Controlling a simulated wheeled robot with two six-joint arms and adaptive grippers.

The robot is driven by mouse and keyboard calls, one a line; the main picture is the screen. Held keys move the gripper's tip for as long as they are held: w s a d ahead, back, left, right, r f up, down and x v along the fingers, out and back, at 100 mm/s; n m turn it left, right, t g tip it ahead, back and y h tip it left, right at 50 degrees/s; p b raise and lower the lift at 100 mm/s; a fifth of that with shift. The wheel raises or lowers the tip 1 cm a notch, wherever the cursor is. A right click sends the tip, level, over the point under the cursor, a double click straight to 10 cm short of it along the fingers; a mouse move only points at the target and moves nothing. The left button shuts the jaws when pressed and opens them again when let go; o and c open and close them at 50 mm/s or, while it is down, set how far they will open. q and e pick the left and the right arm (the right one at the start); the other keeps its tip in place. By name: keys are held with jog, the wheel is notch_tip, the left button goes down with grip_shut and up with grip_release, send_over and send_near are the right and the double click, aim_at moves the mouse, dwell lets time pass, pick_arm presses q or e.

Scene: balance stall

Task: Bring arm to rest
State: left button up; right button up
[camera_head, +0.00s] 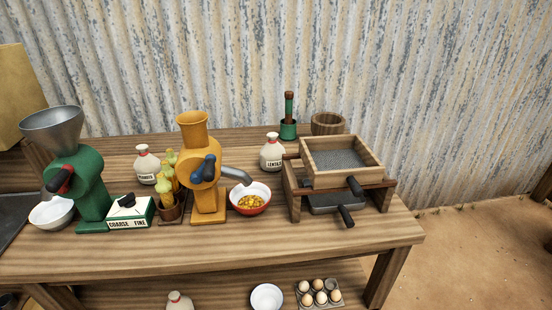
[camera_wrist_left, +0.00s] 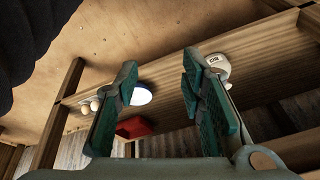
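My left gripper (camera_wrist_left: 160,72) shows in the left wrist view with its two green fingers spread apart. Nothing is held between them. The gap looks past a wooden shelf, with a bowl (camera_wrist_left: 141,95) and a red object (camera_wrist_left: 133,128) beyond the fingers, apart from them. Neither arm nor gripper shows in the head view. My right gripper is in no frame.
The wooden table (camera_head: 330,245) carries a green grinder (camera_head: 91,185), a yellow grinder (camera_head: 208,195), a bowl of yellow pieces (camera_head: 262,197), a sieve box (camera_head: 342,165) and white sacks. Eggs (camera_head: 320,292) and a white bowl (camera_head: 267,297) sit on the lower shelf. Floor at right is clear.

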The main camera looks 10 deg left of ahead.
pick_arm(q)
jog(key=s+a+f+g+p, duration=0.1)
jog(key=s+f+p, duration=0.15)
jog(key=f, duration=0.75)
jog(key=s+a+f+g+p, duration=0.15)
jog(key=s+f, duration=0.25)
jog(key=f, duration=0.5)
jog(key=s+f+p, duration=0.1)
jog(key=s+f, duration=0.3)
jog(key=s, duration=0.5)
jog(key=shift+n+p, duration=0.3)
jog(key=shift+p, duration=0.1)
jog(key=shift+f, duration=0.1)
